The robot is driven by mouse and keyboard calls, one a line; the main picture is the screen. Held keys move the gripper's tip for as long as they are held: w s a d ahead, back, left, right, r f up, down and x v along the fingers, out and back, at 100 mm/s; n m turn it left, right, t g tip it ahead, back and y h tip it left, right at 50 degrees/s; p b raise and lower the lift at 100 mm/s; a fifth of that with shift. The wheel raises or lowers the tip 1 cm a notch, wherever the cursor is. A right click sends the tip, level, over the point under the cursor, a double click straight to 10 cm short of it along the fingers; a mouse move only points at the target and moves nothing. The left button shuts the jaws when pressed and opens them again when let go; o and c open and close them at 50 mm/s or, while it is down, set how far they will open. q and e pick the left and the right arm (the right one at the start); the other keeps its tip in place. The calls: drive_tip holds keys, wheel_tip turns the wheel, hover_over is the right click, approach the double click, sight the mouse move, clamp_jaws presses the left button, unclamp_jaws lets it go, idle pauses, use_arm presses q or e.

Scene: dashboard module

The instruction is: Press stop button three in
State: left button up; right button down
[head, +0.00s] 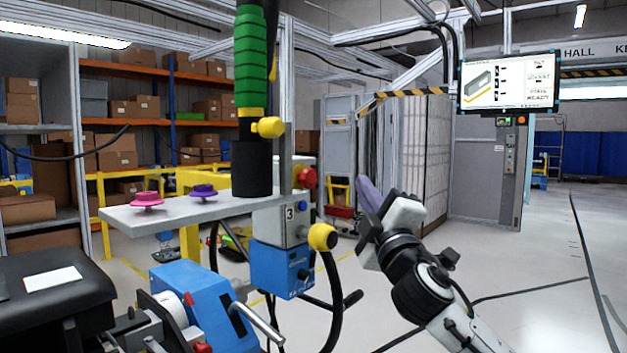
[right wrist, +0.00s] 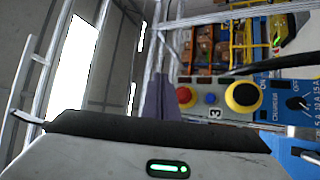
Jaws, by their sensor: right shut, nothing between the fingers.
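A grey box (head: 278,220) marked 3 stands in the middle of the head view. A red round button (head: 307,177) sticks out at its upper right, with a small blue button (head: 303,205) and a yellow knob (head: 322,237) below. In the right wrist view, the red button (right wrist: 185,96), blue button (right wrist: 210,98) and black-centred yellow knob (right wrist: 242,94) line up beside the 3 label. My right gripper (head: 367,193) is shut and empty, to the right of the box and apart from it in the head view. Its purple-grey fingers (right wrist: 160,97) point up in the wrist view. Whether the button is pressed I cannot tell.
A grey shelf plate (head: 180,210) with two knobs reaches left of the box. A black and green post (head: 250,100) hangs above it. A blue device (head: 205,300) and black cables lie below. Open floor (head: 510,270) lies to the right.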

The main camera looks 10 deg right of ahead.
sight(311, 178)
drive_tip(key=w+a, duration=0.1)
drive_tip(key=w, duration=0.1)
drive_tip(key=w+a+b, duration=0.1)
drive_tip(key=w+a, duration=0.1)
drive_tip(key=w+a+b, duration=0.1)
drive_tip(key=w+a, duration=0.1)
drive_tip(key=shift+w+a, duration=0.15)
drive_tip(key=shift+w, duration=0.2)
idle(1.2)
drive_tip(key=shift+w+a, duration=0.1)
idle(0.7)
drive_tip(key=shift+w+a, duration=0.2)
drive_tip(key=shift+w, duration=0.05)
drive_tip(key=shift+w+a+b, duration=0.25)
drive_tip(key=shift+w+b, duration=0.1)
drive_tip(key=shift+b, duration=0.15)
idle(0.5)
drive_tip(key=shift+s+d, duration=0.1)
drive_tip(key=shift+s, duration=0.05)
drive_tip(key=shift+s+d+p, duration=0.4)
drive_tip(key=shift+s, duration=0.15)
